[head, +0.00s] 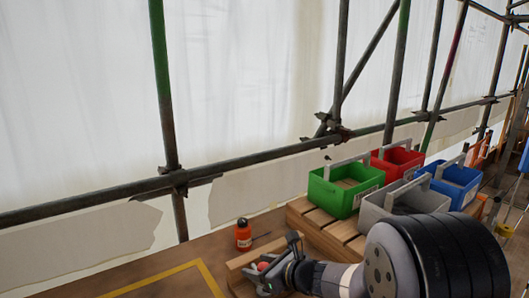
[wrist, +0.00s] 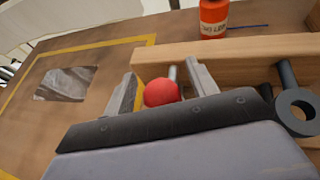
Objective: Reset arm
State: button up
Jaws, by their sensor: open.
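My gripper (head: 270,270) is low over the wooden workbench at the bottom of the head view. In the wrist view its two grey fingers (wrist: 162,86) stand apart, so it is open. A round red knob (wrist: 161,93) shows between the fingers, with a grey metal rod just behind it; I cannot tell whether a finger touches it. The red knob also shows in the head view (head: 262,266). My gripper and arm hide what is below it.
An orange bottle (head: 243,234) stands on the bench beside a wooden beam (wrist: 240,50). Green (head: 340,198), red (head: 398,160), grey (head: 372,212) and blue (head: 456,186) crates sit on wooden slats at right. Yellow tape (head: 205,277) borders the bench area at left. Scaffold poles stand behind.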

jog(key=p+v, duration=0.1)
jog(key=v, duration=0.9)
jog(key=b+x, duration=0.1)
jog(key=x, duration=0.8)
jog(key=shift+a+f, duration=0.15)
jog(key=shift+f, duration=0.15)
jog(key=r+p, duration=0.3)
jog(key=shift+w+a+r+p, duration=0.2)
jog(key=shift+w+r+p, duration=0.1)
jog(key=shift+p, duration=0.1)
notch_tip(320, 180, up, 3)
jog(key=p, duration=0.3)
jog(key=shift+r, duration=0.1)
jog(key=shift+s, duration=0.1)
